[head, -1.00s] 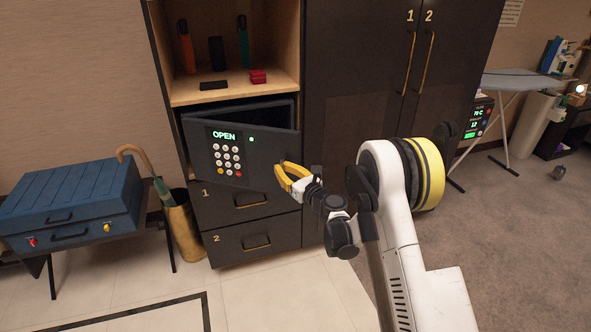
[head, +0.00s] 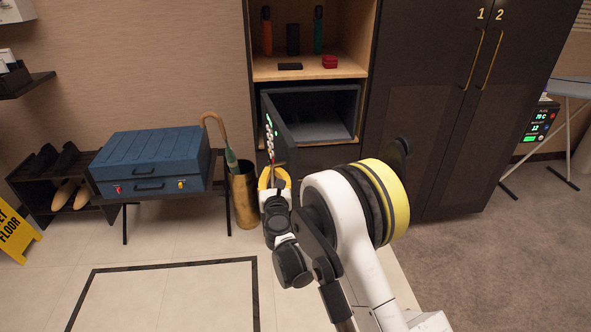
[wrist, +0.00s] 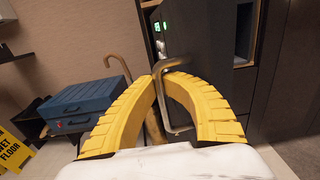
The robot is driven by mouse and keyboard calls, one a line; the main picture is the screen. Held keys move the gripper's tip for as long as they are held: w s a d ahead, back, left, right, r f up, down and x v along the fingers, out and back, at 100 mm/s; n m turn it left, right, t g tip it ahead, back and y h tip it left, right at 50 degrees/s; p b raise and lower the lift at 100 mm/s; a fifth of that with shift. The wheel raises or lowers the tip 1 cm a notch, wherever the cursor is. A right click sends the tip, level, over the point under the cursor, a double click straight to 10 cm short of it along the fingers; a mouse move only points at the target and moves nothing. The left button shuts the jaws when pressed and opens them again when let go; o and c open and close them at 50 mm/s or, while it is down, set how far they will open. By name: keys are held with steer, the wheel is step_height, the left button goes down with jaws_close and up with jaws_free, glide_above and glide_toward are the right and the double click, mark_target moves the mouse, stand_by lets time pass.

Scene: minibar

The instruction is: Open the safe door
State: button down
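The safe door (head: 279,122) stands swung wide open, seen nearly edge-on in the head view, with its green display and keypad facing left. The safe's grey interior (head: 325,112) is exposed and looks empty. In the wrist view the dark door (wrist: 198,50) rises behind the fingers, its green display at the top. My gripper (head: 274,172) is at the door's free edge, low in front of the safe. In the wrist view its yellow fingers (wrist: 168,70) close around the metal door handle (wrist: 166,105), their tips nearly meeting at its upper end.
A blue suitcase (head: 150,160) on a stand, an umbrella (head: 229,150) and a brass bin (head: 244,200) are left of the door, the bin close to my gripper. A yellow wet-floor sign (head: 14,232) stands far left. The tiled floor (head: 165,290) in front is clear.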

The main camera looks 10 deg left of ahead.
steer(key=shift+s+a+m+h, duration=0.25)
steer(key=shift+a+h, duration=0.1)
steer(key=shift+a, duration=0.45)
steer(key=shift+s+a+m+h, duration=0.25)
steer(key=shift+a+h, duration=0.1)
steer(key=shift+a, duration=0.45)
steer(key=c, duration=1.5)
jaws_free()
steer(key=s+d, duration=0.2)
steer(key=s, duration=0.9)
steer(key=shift+s, duration=0.4)
